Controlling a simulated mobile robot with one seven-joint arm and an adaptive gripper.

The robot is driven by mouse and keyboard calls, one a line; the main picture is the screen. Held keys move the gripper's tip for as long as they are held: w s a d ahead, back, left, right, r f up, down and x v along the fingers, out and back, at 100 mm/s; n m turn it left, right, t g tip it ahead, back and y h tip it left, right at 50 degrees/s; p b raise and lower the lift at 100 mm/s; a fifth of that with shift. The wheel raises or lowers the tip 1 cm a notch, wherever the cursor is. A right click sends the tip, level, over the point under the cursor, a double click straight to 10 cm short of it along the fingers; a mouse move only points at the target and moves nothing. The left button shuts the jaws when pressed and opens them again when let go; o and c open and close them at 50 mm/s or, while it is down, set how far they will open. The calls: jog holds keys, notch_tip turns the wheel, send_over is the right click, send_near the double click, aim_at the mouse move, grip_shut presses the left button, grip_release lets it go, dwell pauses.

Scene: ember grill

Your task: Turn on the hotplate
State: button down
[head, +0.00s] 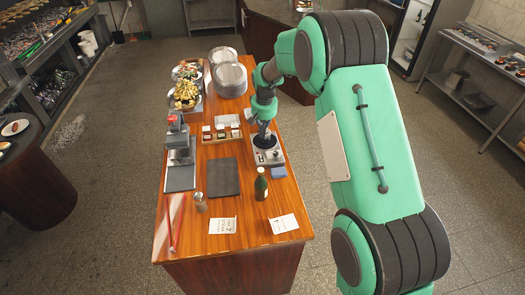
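The hotplate (268,158), a small pale metal unit with a dark round top, stands at the right edge of the wooden table (215,220). My gripper (265,138) points down at the hotplate from above and covers part of its top. Whether it touches the hotplate is too small to tell. The fingers are small and dark, and I cannot make out whether they are open or shut. I cannot make out a switch or knob on the hotplate.
A green bottle (261,185), a blue cloth (278,172) and a dark mat (223,177) are near the hotplate. Small boxes (221,133) sit left of it. Stacked plates (229,80) and a fruit bowl (186,94) stand behind. A grey device (179,150) stands at the left.

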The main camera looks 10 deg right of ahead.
aim_at(263, 159)
jog(key=f, duration=0.4)
jog(key=w+f, duration=0.1)
jog(key=f, duration=0.4)
jog(key=f+p, duration=0.1)
jog(key=f, duration=0.3)
jog(key=shift+w+f, duration=0.35)
jog(key=shift+f, duration=0.05)
jog(key=shift+w+f+b, duration=0.1)
jog(key=shift+f+b, duration=0.45)
jog(key=shift+b, duration=0.15)
jog(key=shift+r, duration=0.1)
jog(key=shift+s, duration=0.95)
jog(key=shift+w, duration=0.1)
